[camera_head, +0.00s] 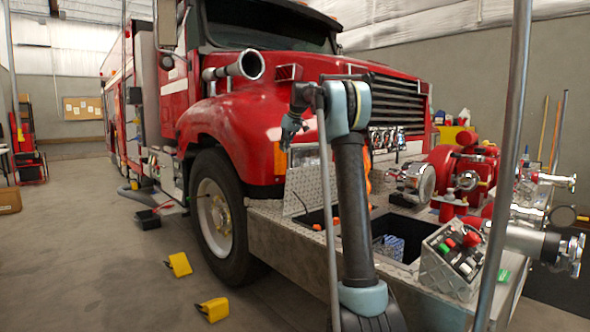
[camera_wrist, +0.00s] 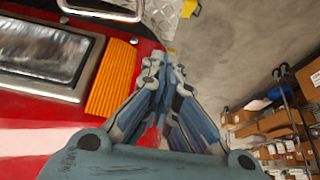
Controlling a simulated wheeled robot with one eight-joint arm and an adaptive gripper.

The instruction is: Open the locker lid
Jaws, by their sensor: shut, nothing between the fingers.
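A diamond-plate lid (camera_head: 307,191) stands tilted up at the left of the truck's front bumper in the head view, behind a dark opening (camera_head: 318,217). I take it for the locker lid. My gripper (camera_head: 286,140) is above and left of it, in front of the red fender and near the headlight, apart from the lid. In the wrist view the fingers (camera_wrist: 161,68) are together and empty, pointing toward the floor beside the truck. A piece of diamond plate (camera_wrist: 165,14) shows at the top of the wrist view. My arm hides part of the bumper.
An open bumper well (camera_head: 412,232) holds a blue item. A control box (camera_head: 453,258), a red pump (camera_head: 462,172) and silver pipe fittings crowd the right. Yellow wheel chocks (camera_head: 212,309) lie on the floor left. Shelves with boxes (camera_wrist: 280,120) show in the wrist view.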

